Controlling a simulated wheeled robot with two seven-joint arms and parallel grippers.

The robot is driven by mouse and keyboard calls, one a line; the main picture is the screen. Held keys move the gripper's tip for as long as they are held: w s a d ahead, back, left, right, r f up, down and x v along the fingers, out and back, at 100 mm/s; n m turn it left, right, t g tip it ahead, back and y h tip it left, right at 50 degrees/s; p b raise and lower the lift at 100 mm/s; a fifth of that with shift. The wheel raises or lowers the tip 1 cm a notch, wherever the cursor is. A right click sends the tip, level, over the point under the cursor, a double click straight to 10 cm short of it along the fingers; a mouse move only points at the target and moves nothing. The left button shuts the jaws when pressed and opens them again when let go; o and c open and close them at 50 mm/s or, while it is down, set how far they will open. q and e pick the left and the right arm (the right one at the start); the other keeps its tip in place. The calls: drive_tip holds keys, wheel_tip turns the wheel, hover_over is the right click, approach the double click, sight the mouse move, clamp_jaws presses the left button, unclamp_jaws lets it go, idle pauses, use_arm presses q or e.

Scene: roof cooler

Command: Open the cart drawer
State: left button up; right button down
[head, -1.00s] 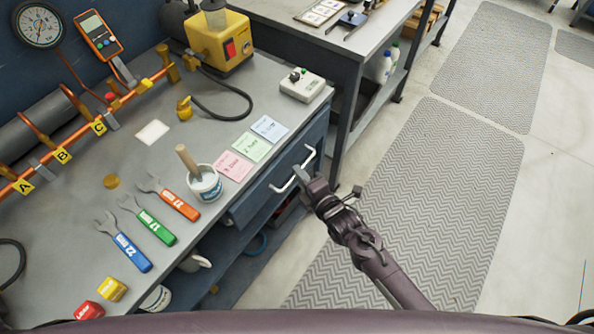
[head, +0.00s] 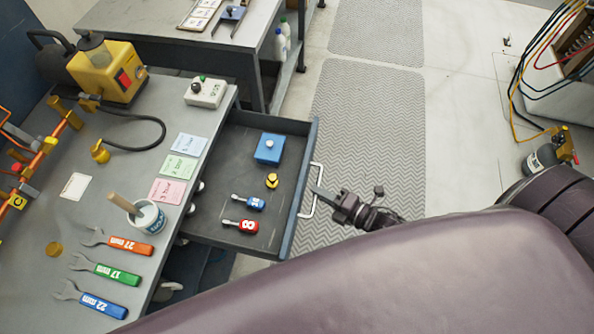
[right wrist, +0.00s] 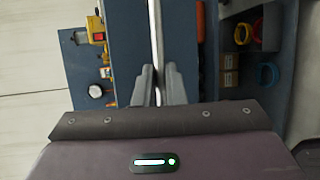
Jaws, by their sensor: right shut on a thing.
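The cart drawer (head: 235,150) stands pulled out from under the grey worktop in the head view. Its inside shows a blue box, a small yellow item and two short screwdrivers, one blue and one red. My right gripper (head: 318,192) is at the drawer front, shut on the white bar handle (head: 306,208). In the right wrist view the fingers (right wrist: 158,85) close on the handle (right wrist: 156,45), which runs up between them, in front of the blue drawer face (right wrist: 130,45). My left gripper is not in view.
The worktop (head: 150,100) holds a yellow pump (head: 105,72), a control box (head: 206,92), coloured cards, a white pot (head: 147,217) and wrenches (head: 105,270). A second bench (head: 250,40) stands behind. Grey floor mats (head: 365,130) lie clear right of the drawer.

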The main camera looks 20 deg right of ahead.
drive_tip(key=shift+s+d, duration=0.7)
drive_tip(key=shift+d, duration=0.2)
drive_tip(key=shift+s+d, duration=0.65)
drive_tip(key=shift+d, duration=0.25)
drive_tip(key=c, duration=1.5)
unclamp_jaws()
drive_tip(key=v, duration=0.7)
drive_tip(key=shift+s+d, duration=0.2)
drive_tip(key=shift+s, duration=0.15)
